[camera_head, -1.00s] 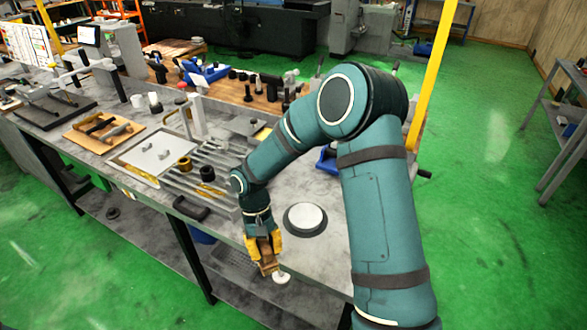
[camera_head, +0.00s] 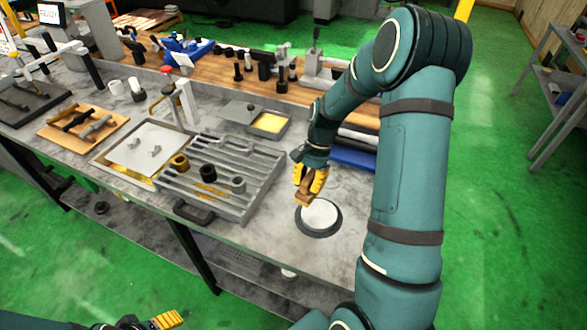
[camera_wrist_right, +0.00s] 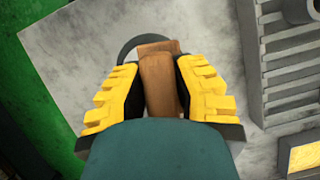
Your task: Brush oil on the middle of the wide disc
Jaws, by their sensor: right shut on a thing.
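The wide disc (camera_head: 320,216), with a pale grey top and a dark rim, lies flat on the table near its front edge. My right gripper (camera_head: 311,186) is just above its far left side, shut on a brown wooden brush (camera_head: 304,200). In the right wrist view the brush (camera_wrist_right: 158,80) sits between the yellow fingers, and part of the disc's dark rim (camera_wrist_right: 128,47) shows behind it. The bristles are hidden, and I cannot tell whether the brush touches the disc. My left gripper (camera_head: 166,320) is at the bottom left edge, mostly cut off.
A slotted grey rack (camera_head: 245,160) with rings stands left of the disc. Behind it is a grey tray with a yellow section (camera_head: 270,122). A white plate (camera_head: 145,150) and a wooden board (camera_head: 82,130) lie farther left. The table around the disc is clear.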

